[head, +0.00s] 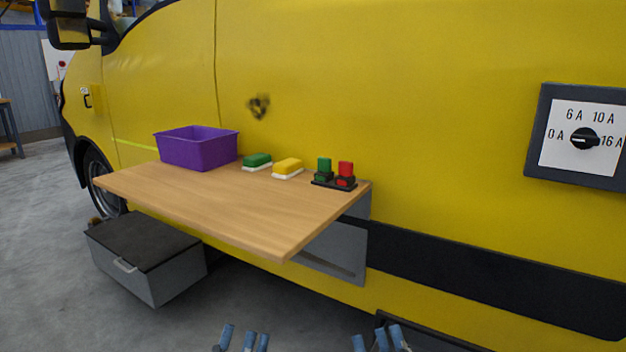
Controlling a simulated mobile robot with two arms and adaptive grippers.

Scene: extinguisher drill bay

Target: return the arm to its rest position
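My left gripper (241,337) shows only as blue fingertips at the bottom edge of the head view. My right gripper (376,339) shows the same way, further right. Both have a gap between their fingertips and nothing in it. Both are low in the picture, below the wooden shelf (200,203) and apart from it. The arms behind the fingertips are out of view.
On the shelf are a purple bin (198,153), a green brush (257,161), a yellow brush (288,168) and a red-and-green switch block (335,176). A grey box (150,262) stands below. A dial panel (580,137) is on the yellow van (420,100).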

